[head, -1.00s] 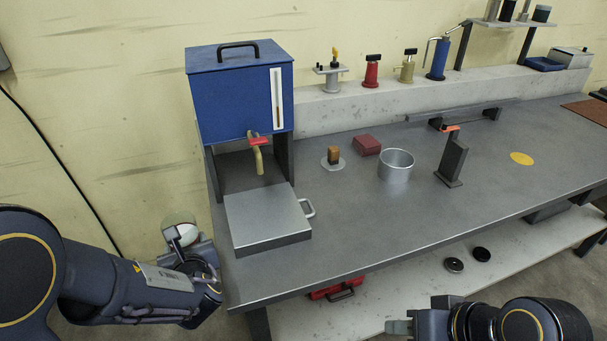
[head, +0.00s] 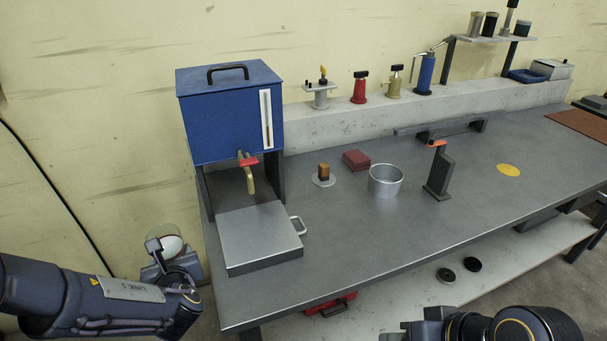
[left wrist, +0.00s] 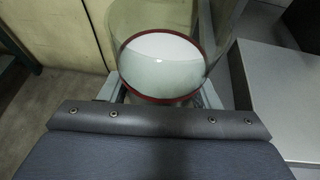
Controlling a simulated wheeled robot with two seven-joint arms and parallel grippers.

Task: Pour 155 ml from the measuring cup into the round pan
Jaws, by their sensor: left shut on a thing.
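The measuring cup (head: 168,232) is clear and holds a whitish content. It is at the left, beyond the bench's left edge. In the left wrist view the cup (left wrist: 165,75) shows a dark red ring around the pale content. My left gripper (head: 165,256) is shut on the cup, with a finger on either side of it in the wrist view (left wrist: 161,94). The round pan (head: 385,183) is silver and stands on the bench near its middle, well to the right of the cup. No content shows inside it. My right gripper (head: 393,337) is cut off by the bottom edge.
A blue tank (head: 225,120) with a red-handled tap stands over a flat metal plate (head: 262,232) on the bench's left end. The front middle of the bench is clear.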

